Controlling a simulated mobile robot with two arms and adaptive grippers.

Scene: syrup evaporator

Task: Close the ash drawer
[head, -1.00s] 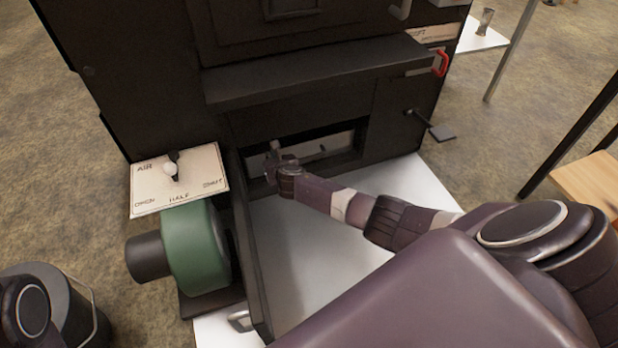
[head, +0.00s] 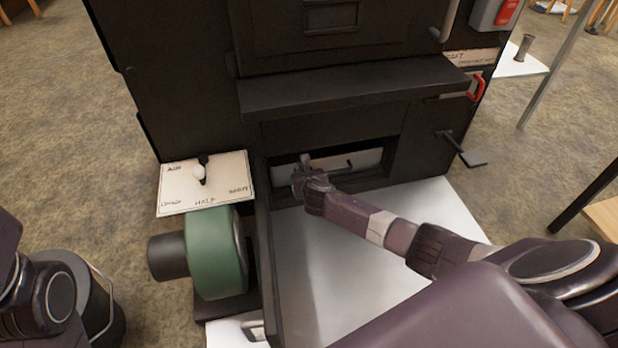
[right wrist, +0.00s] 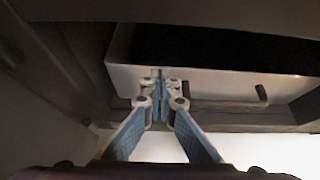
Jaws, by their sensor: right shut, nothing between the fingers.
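The ash drawer (head: 365,160) is a pale metal box low in the opening of the black evaporator front, under a dark ledge. In the right wrist view, the drawer front (right wrist: 215,85) is pale with a dark bar handle on it, and its inside is dark. My right gripper (head: 303,163) is shut and empty at the left part of the drawer front. In the right wrist view, the gripper's fingertips (right wrist: 160,88) are together, overlapping the drawer front left of the handle. I cannot tell whether they touch it. My left gripper is out of view; only part of that arm shows.
A dark open door (head: 266,265) stands left of the opening. Beside it are a green blower (head: 215,255) and an air-control plate (head: 180,195) with a lever. A dark bucket (head: 105,300) stands at lower left. A pale sheet (head: 345,265) lies before the opening.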

